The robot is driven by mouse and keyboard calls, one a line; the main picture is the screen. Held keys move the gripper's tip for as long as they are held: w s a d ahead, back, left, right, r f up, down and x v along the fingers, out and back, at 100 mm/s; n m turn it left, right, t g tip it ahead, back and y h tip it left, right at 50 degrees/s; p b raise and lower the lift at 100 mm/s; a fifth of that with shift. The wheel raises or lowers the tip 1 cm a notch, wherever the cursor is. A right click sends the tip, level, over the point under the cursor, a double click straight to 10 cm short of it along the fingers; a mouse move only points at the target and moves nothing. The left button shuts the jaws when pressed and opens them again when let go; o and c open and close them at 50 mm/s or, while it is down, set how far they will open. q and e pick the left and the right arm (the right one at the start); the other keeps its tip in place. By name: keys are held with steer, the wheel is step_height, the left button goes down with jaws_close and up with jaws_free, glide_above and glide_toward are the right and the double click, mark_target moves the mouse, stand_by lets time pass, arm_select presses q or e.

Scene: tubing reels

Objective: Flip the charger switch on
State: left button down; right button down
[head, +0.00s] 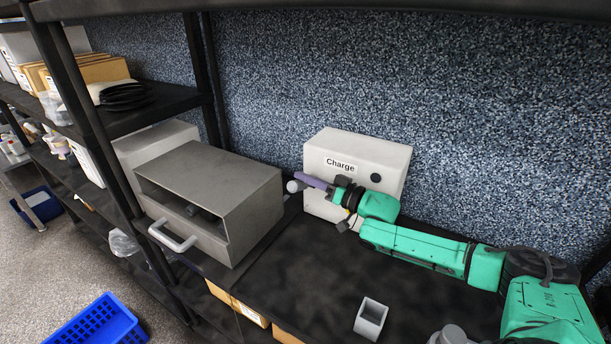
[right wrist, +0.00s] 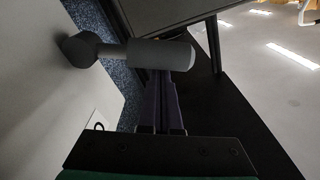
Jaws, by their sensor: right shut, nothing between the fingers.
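The charger (head: 390,158) is a white box labelled "Charge" on the dark shelf against the speckled wall. A round black knob shows on its front. The switch (head: 294,187) is a pale grey lever by the charger's left side. In the right wrist view the lever (right wrist: 155,53) runs sideways from a dark round pivot on the pale wall of the charger. My right gripper (head: 303,178) is shut and empty, its purple fingers reaching across the charger's front to the lever. In the wrist view the fingertips (right wrist: 168,78) are partly hidden behind the lever; I cannot tell whether they touch.
A grey metal box (head: 250,195) with an open front and a handle stands left of the charger. A small open grey container (head: 371,318) sits near the shelf's front. A blue crate (head: 98,322) is on the floor. The shelf middle is clear.

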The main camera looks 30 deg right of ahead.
steer(key=shift+s+a+f+n+b, duration=0.15)
steer(key=shift+a+f+n+b, duration=0.1)
steer(key=shift+f+n+b, duration=0.35)
steer(key=shift+s+a+f+n, duration=0.2)
steer(key=shift+f+n, duration=0.1)
steer(key=shift+n, duration=0.3)
steer(key=shift+s+a+f+n+y+b, duration=0.1)
steer(key=shift+a+f+n+y+b, duration=0.1)
steer(key=shift+f+n+b, duration=0.9)
steer(key=shift+s+a+f+n+y+b, duration=0.15)
steer(key=shift+f+n+b, duration=0.35)
steer(key=shift+n+b, duration=0.6)
steer(key=shift+s+a+f+n+y+b, duration=0.1)
steer(key=shift+a+f+n+b, duration=0.15)
steer(key=shift+f+n+b, duration=0.9)
steer(key=shift+r+n+p, duration=0.35)
steer(key=shift+p, duration=0.05)
steer(key=shift+r, duration=0.1)
